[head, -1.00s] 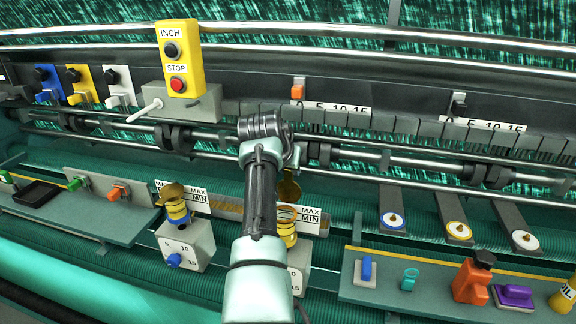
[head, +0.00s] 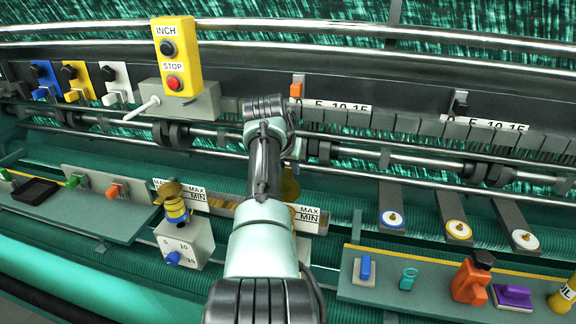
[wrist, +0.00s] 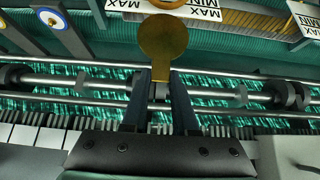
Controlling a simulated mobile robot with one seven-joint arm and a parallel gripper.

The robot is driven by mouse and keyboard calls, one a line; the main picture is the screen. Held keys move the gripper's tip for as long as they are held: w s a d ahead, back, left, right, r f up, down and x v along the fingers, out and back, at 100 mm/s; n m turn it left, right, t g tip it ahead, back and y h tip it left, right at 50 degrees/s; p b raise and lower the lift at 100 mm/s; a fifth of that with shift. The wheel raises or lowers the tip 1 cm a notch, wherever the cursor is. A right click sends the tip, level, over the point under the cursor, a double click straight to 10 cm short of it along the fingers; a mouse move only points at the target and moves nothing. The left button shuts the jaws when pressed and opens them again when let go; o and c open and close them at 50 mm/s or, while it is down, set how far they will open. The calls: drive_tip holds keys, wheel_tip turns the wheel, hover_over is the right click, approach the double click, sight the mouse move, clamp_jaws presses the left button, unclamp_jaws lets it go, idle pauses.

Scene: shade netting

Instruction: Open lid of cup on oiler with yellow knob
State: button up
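The oiler at the centre is almost wholly hidden behind my arm in the head view; its yellow knob does not show. A round brass lid (head: 290,186) shows beside my arm there. In the wrist view a brass lid (wrist: 162,40) fills the space just beyond my gripper (wrist: 162,78). The two dark fingers are apart, with the lid's narrow lower part between or behind their tips. I cannot tell whether they touch it.
A yellow INCH/STOP box (head: 178,58) stands at the upper left. Polished rails (head: 400,160) run across behind the oilers. A green shelf (head: 420,300) at the right holds an orange bottle (head: 472,278) and small items. MAX/MIN plates (head: 306,219) sit beside the oilers.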

drive_tip(key=o, duration=0.5)
drive_tip(key=shift+w+r, duration=0.1)
drive_tip(key=shift+r, duration=0.1)
drive_tip(key=shift+c, duration=0.2)
drive_tip(key=shift+f, duration=0.1)
drive_tip(key=shift+b+v, duration=0.8)
drive_tip(key=shift+v, duration=0.1)
drive_tip(key=b+v, duration=0.4)
drive_tip(key=v, duration=0.7)
drive_tip(key=shift+b, duration=0.35)
